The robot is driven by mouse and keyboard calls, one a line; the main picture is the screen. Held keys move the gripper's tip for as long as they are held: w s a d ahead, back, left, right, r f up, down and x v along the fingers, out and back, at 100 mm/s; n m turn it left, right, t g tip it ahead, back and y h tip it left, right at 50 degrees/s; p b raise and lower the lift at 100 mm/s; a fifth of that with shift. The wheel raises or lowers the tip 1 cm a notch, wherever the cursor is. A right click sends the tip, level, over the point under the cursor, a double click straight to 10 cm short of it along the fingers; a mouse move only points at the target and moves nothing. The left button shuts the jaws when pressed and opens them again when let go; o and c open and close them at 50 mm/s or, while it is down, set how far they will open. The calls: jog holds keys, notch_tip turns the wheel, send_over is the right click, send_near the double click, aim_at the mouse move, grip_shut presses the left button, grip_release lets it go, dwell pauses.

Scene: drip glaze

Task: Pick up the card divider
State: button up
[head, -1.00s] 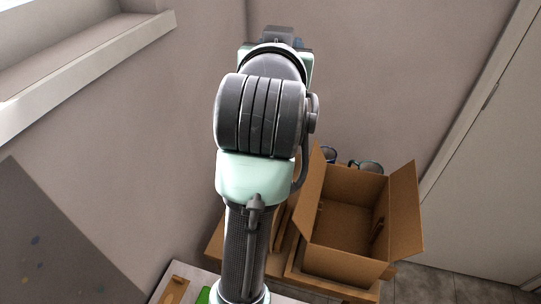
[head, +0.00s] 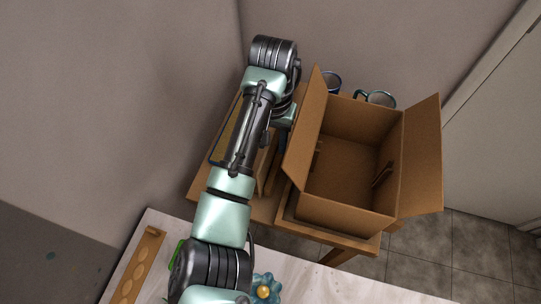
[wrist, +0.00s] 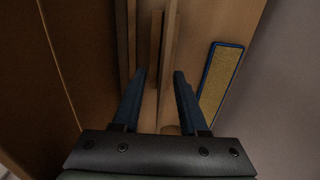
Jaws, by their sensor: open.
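What looks like the card divider (wrist: 155,50), brown upright strips set close together, stands below my gripper (wrist: 158,75) in the wrist view. My gripper is open, with its two dark blue fingers apart and the strips lying between and just beyond their tips. I cannot tell whether the fingers touch them. In the head view, brown card pieces (head: 268,172) show between my arm and the open cardboard box (head: 345,215). My gripper (head: 283,138) is partly hidden there, pointing down at the box's left side.
The box stands on a wooden table (head: 232,205) with its flaps spread. Two mugs, one dark (head: 333,82) and one teal-rimmed (head: 380,99), stand behind it. A blue-edged tan panel (wrist: 220,75) lies right of my fingers. A pale worktop (head: 330,285) is in front.

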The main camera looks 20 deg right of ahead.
aim_at(270, 156)
jog(key=shift+a+f, duration=0.15)
jog(key=shift+f, duration=1.35)
jog(key=shift+a+f, duration=0.1)
jog(key=shift+f, duration=1.4)
grip_shut()
